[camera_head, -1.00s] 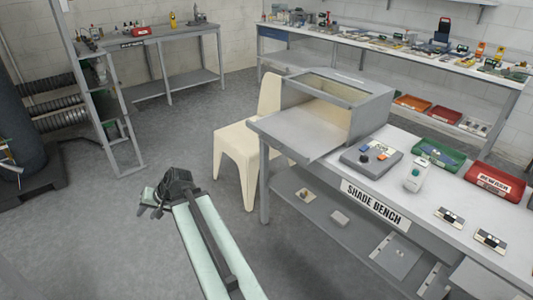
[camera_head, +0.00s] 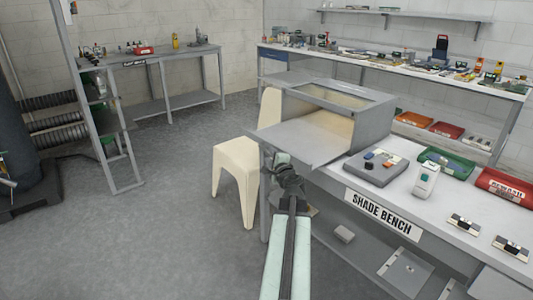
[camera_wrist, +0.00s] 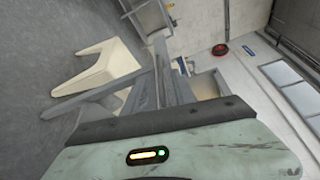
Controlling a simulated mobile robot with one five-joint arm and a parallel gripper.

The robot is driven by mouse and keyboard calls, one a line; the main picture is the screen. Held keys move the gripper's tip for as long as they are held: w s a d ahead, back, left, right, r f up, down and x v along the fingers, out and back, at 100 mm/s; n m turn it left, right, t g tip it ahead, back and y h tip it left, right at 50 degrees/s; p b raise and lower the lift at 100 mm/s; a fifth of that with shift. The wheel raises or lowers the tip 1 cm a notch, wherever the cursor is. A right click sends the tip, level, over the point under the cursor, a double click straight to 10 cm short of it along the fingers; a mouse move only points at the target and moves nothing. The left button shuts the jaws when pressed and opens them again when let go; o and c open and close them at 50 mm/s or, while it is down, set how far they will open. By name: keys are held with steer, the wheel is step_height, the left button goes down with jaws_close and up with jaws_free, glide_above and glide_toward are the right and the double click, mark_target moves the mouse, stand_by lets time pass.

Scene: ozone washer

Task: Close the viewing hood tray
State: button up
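The grey viewing hood (camera_head: 352,108) stands on the shade bench, with a glazed panel in its sloping top. Its flat grey tray (camera_head: 300,140) sticks out of the open front, past the bench's left end. My gripper (camera_head: 282,163) is at the tray's near side, overlapping its near edge in the head view; I cannot tell whether they touch. The fingers are small and dark there, so open or shut is unclear. In the wrist view the hood's opening (camera_wrist: 205,86) shows tilted beyond the dark finger parts.
A cream chair (camera_head: 238,170) stands left of the bench, close to the tray. On the bench are a grey control box (camera_head: 375,167), a white handheld device (camera_head: 426,180), a green tray (camera_head: 447,162) and a red bin (camera_head: 505,190).

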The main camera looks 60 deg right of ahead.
mark_target(267, 151)
steer(key=x, duration=0.5)
steer(key=shift+w, duration=0.15)
jaws_close()
stand_by(1.1)
